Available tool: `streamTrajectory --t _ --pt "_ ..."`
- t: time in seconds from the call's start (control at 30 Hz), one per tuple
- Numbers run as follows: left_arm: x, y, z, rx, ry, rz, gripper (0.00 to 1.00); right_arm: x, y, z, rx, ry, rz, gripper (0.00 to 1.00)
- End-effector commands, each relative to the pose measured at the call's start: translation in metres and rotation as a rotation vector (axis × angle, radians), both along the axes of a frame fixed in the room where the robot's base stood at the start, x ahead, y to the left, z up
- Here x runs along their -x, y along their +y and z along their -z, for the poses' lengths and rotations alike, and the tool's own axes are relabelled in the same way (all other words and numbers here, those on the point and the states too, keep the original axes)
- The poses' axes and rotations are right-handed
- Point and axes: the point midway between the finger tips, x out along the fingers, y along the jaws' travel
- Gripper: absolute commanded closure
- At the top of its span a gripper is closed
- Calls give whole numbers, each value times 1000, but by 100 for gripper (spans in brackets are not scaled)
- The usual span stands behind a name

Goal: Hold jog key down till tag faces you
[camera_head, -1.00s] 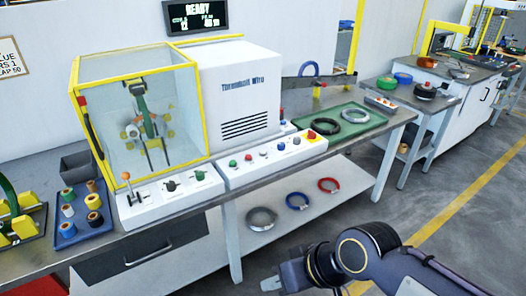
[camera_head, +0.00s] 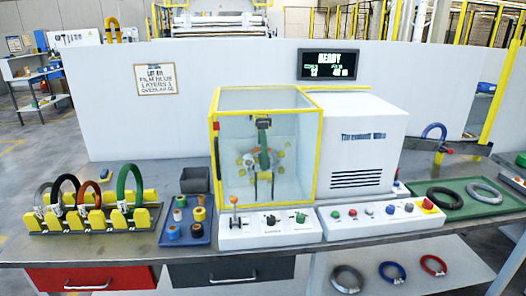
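The wrapping machine has a yellow-framed clear guard (camera_head: 313,150), which looks closed, beside a white housing (camera_head: 373,125). Behind the guard, a green-and-dark mechanism (camera_head: 263,140) stands among yellow rollers; I cannot make out a tag there. The right control panel (camera_head: 380,228) has several coloured buttons, including a green one (camera_head: 335,214), and a red stop button (camera_head: 428,204) on yellow. The left panel (camera_head: 270,237) carries an orange-knobbed lever (camera_head: 234,202) and two knobs. Labels are too small to tell which is the jog key. Neither gripper is in view.
A yellow rack (camera_head: 95,219) at left holds several upright coils with white tags. A blue tray (camera_head: 187,232) holds tape rolls. A green tray (camera_head: 455,207) at right holds two rings. The display (camera_head: 328,64) reads READY. Rings lie on the lower shelf (camera_head: 455,272).

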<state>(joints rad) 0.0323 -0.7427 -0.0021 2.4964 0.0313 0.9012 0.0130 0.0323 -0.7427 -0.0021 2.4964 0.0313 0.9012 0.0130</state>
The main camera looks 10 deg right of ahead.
Motion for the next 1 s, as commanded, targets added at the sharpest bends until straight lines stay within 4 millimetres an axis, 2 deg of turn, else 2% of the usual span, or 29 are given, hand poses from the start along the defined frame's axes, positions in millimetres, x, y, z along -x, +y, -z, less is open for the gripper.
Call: streamTrajectory --t 0.13,0.4,1.0 --pt "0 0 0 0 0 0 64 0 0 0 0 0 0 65" --pt "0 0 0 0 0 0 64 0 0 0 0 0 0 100" --pt "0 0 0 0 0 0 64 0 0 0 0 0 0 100"
